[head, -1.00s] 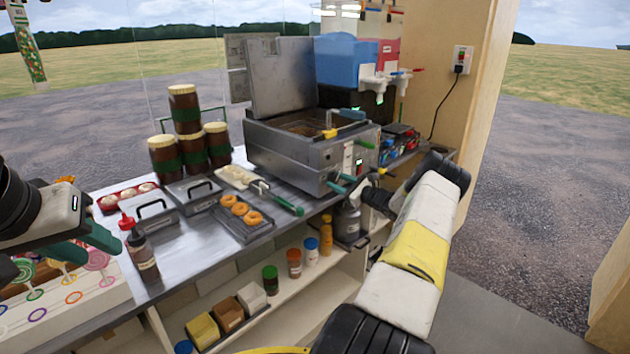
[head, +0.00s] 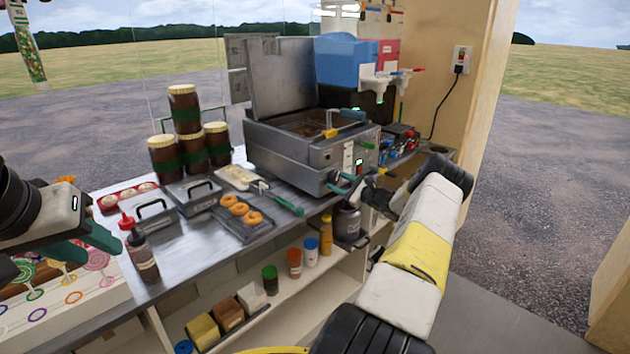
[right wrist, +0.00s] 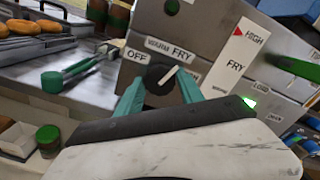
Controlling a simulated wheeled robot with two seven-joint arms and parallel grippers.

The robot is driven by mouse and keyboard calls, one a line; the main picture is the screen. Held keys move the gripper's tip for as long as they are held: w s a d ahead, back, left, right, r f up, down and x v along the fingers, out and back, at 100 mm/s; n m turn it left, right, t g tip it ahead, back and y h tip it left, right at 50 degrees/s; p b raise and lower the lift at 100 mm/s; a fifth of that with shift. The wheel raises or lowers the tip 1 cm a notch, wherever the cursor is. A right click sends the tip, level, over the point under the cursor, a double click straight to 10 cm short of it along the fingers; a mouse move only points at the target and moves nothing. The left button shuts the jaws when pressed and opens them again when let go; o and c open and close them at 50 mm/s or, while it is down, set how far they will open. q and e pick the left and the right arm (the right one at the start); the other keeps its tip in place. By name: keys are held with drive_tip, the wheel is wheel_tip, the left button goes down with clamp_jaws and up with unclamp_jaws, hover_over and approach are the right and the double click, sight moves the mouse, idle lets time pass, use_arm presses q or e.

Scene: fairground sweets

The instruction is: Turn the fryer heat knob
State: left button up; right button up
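The grey metal fryer (head: 290,150) stands on the counter with its lid up. On its front, in the right wrist view, is a black heat knob (right wrist: 157,80) with a white pointer slanting to the upper right. Labels OFF, WARM and FRY surround it; one label to its right is partly covered. My right gripper (right wrist: 161,80) has its teal fingers apart, one on each side of this knob; contact is not clear. In the head view the right gripper (head: 343,182) is at the fryer's front. My left gripper (head: 85,246) is open and empty above the lollipop stand.
A second knob (right wrist: 172,6) sits higher on the panel, and a green handle (right wrist: 292,67) juts out at right. Green-handled tongs (head: 285,203), a doughnut tray (head: 240,228) and a sauce bottle (head: 141,256) are on the counter. A grey canister (head: 347,221) stands below the right gripper.

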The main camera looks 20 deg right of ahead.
drive_tip(key=shift+o, duration=1.3)
drive_tip(key=shift+s+d, duration=0.1)
drive_tip(key=v, duration=0.7)
drive_tip(key=shift+s, duration=0.25)
